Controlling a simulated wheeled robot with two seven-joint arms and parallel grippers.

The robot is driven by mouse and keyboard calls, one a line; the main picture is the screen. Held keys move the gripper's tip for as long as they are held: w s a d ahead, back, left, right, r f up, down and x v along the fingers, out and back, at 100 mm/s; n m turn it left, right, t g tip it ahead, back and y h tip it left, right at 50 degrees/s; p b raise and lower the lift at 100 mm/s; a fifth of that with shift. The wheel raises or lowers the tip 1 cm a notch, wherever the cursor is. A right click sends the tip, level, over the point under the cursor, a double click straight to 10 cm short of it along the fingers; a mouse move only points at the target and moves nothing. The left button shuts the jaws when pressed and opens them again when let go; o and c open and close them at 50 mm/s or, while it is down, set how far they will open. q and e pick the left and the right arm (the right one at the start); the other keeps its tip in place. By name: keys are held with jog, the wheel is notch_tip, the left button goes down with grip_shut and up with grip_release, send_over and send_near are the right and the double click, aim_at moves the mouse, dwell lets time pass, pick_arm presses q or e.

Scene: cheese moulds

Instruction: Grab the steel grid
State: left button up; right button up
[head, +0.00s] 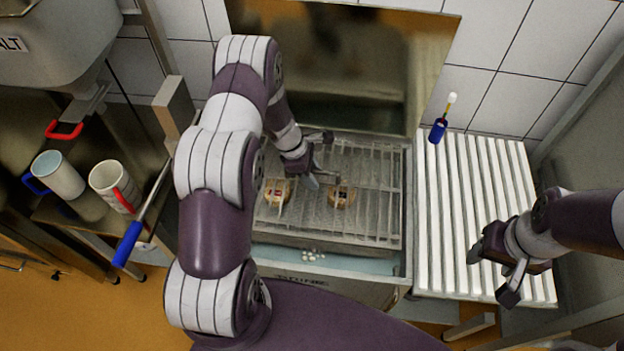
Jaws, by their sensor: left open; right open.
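The steel grid (375,213) is a rack of thin bars over a sink-like basin in the middle of the head view. Two small round tan pieces, a left one (278,192) and a right one (341,196), show at the grid; I cannot tell whether they lie on or under its bars. My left gripper (322,160) is open over the back middle of the grid, its fingers apart. I cannot tell whether it touches the bars. My arm hides the grid's left side. My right gripper (489,277) is open and empty over the white ribbed board, right of the grid.
The white ribbed board (462,180) lies right of the basin, with a blue bottle-like object (438,130) at its back left. Left are a white mug with a red handle (110,185), one with a blue handle (58,174) and a blue-ended bar (128,243).

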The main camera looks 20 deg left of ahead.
pick_arm(q)
jog(key=shift+w+a+f, duration=0.1)
jog(key=shift+w+f, duration=0.05)
jog(key=shift+w, duration=0.2)
jog(key=shift+c, duration=0.2)
jog(key=shift+w, duration=0.1)
jog(key=c, duration=0.5)
grip_shut()
jog(key=shift+s+d+r, duration=0.2)
jog(key=shift+s+r, duration=0.05)
jog(key=shift+s, duration=0.05)
jog(key=shift+w+a+f, duration=0.1)
jog(key=shift+w, duration=0.15)
jog(key=shift+s, duration=0.1)
